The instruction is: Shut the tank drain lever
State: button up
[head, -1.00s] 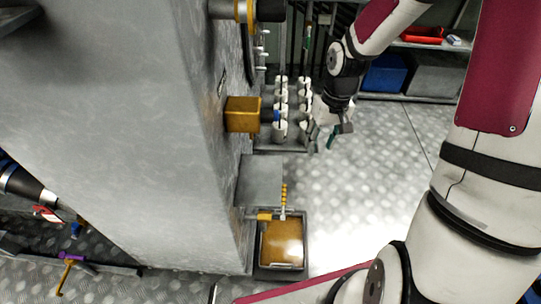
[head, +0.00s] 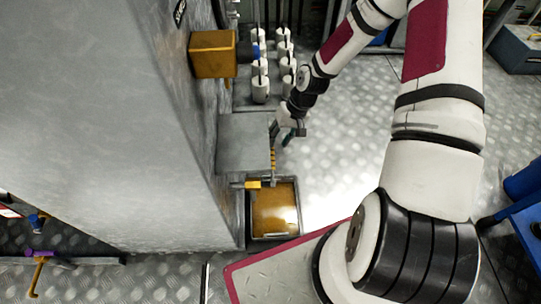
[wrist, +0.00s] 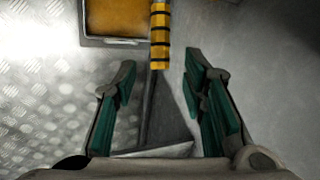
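The tank drain lever shows in the wrist view as a yellow handle with black bands (wrist: 160,35), at the top middle. The lever's lower end lies just ahead of the gap between the fingertips.
A tray of amber liquid (head: 275,208) stands on the floor below the valve; its rim also shows in the wrist view (wrist: 112,41). A yellow box (head: 213,54) juts from the large grey housing (head: 100,120). White cylinders (head: 261,88) stand behind. The metal floor (head: 345,170) to the right is clear.

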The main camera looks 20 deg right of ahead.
aim_at(272, 151)
jog(key=b+x, duration=0.2)
jog(key=x, duration=0.5)
jog(key=shift+a+f, duration=0.1)
jog(key=shift+c, duration=0.4)
grip_shut()
